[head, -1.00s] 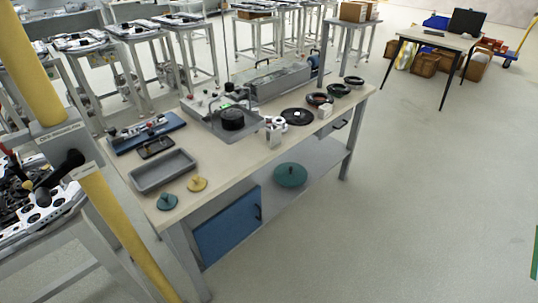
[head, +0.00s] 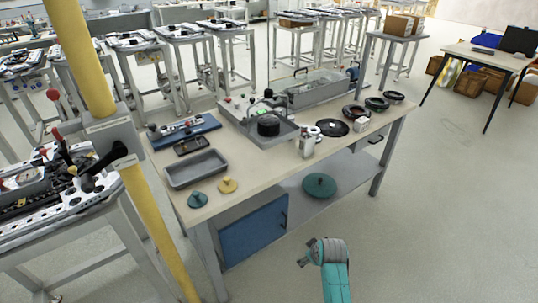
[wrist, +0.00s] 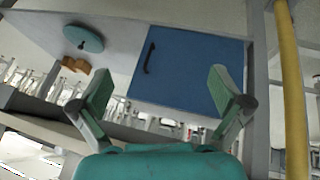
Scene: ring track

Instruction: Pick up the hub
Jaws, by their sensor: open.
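I cannot tell for sure which part is the hub. On the workbench (head: 250,175) in the head view stand a small teal knobbed disc (head: 198,200) and a yellow one (head: 228,185) at the near left corner. A black round part (head: 268,126) sits in a grey tray, and a pale metallic part (head: 308,143) stands at the front edge. My gripper (wrist: 160,75) is open and empty in the wrist view, facing the blue cabinet door (wrist: 190,70) below the benchtop. My arm (head: 330,265) shows in front of the bench, apart from all these parts.
A large teal disc (head: 320,185) lies on the lower shelf; it also shows in the wrist view (wrist: 83,39). A yellow post (head: 80,60) and another workstation stand at the left. Several black rings lie at the bench's right end.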

